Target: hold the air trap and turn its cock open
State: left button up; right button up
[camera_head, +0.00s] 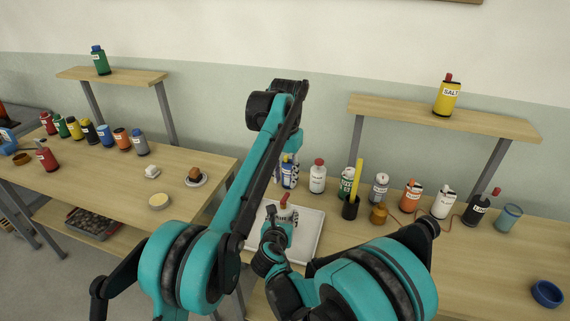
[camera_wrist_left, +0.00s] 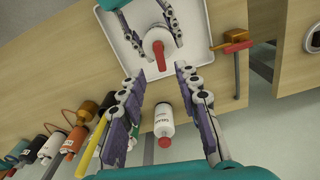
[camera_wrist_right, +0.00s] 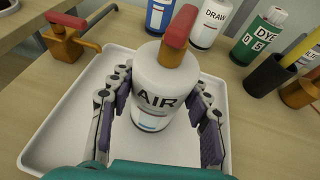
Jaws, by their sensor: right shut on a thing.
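The air trap is a white bottle marked AIR (camera_wrist_right: 160,95), upright in a white tray (camera_wrist_right: 48,130). On its top sits a brass cock with a red handle (camera_wrist_right: 181,27). My right gripper (camera_wrist_right: 160,112) is shut around the bottle's body, one finger on each side. In the left wrist view the trap (camera_wrist_left: 148,38) is between the right fingers, and its red handle points towards my left gripper. My left gripper (camera_wrist_left: 160,74) is open and empty, its fingertips just short of the handle. In the head view the left arm hides most of the left gripper.
A second brass cock with a red handle (camera_wrist_right: 66,38) stands beside the tray. A white DRAW bottle (camera_head: 317,178), a blue bottle (camera_wrist_right: 158,12), a green dye bottle (camera_wrist_right: 258,36) and a black cup with a yellow rod (camera_head: 350,208) stand behind. A shelf (camera_head: 430,115) spans the back right.

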pick_arm(q)
jog(key=shift+r, duration=2.8)
pick_arm(e)
jog(key=o, duration=1.3)
jog(key=shift+o, duration=0.2)
